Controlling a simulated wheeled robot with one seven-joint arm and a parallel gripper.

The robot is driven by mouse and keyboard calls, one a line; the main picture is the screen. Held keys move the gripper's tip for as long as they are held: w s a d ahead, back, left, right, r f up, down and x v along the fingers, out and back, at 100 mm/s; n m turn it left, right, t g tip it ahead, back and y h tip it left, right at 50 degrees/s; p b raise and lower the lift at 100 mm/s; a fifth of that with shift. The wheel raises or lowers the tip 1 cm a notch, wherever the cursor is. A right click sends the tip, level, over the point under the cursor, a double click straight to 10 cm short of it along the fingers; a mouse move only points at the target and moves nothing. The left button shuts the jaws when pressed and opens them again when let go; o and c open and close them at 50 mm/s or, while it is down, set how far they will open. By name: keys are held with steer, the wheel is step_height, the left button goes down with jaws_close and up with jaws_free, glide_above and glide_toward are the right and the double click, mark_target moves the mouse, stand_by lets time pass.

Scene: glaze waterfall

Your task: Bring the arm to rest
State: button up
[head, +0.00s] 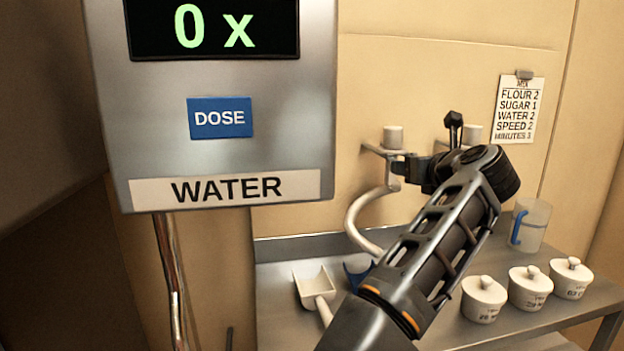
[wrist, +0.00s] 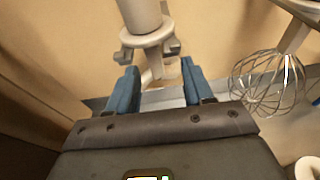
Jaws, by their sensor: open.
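My arm rises from the bottom of the head view and reaches toward the wall, bent at a dark joint.
The water dispenser (head: 220,150) hangs at left, reading 0 x. On the metal table (head: 290,248) are a white scoop (head: 312,288), a blue scoop (head: 357,274), lidded pots (head: 528,288) and a jug (head: 532,225). A whisk (wrist: 268,82) hangs right of the fingers.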

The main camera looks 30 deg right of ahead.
steer(key=shift+w+a+r+y, duration=0.1)
steer(key=shift+w+a+y, duration=0.15)
steer(key=shift+a, duration=0.4)
steer(key=s+d+f+n+h, duration=0.35)
steer(key=s+f+n, duration=0.35)
steer(key=n, duration=0.4)
steer(key=s+a+f+n+t+y, duration=0.1)
steer(key=s+a+f+n, duration=0.8)
steer(key=s+n, duration=0.4)
steer(key=s+a+f+n+y, duration=0.2)
steer(key=s+a+f+n, duration=0.25)
steer(key=s, duration=0.25)
steer(key=s+a+f+n+y, duration=0.3)
steer(key=s+a+f+n, duration=0.15)
steer(key=s+n, duration=0.2)
steer(key=s+a+r+n, duration=0.1)
steer(key=s+a+n, duration=0.1)
steer(key=s+a, duration=0.3)
steer(key=s+a+r+n+g+y, duration=0.1)
steer(key=s+a+n, duration=0.1)
steer(key=s+a, duration=0.4)
steer(key=s, duration=0.5)
steer(key=shift+s+a+y, duration=0.2)
steer(key=shift+y, duration=0.1)
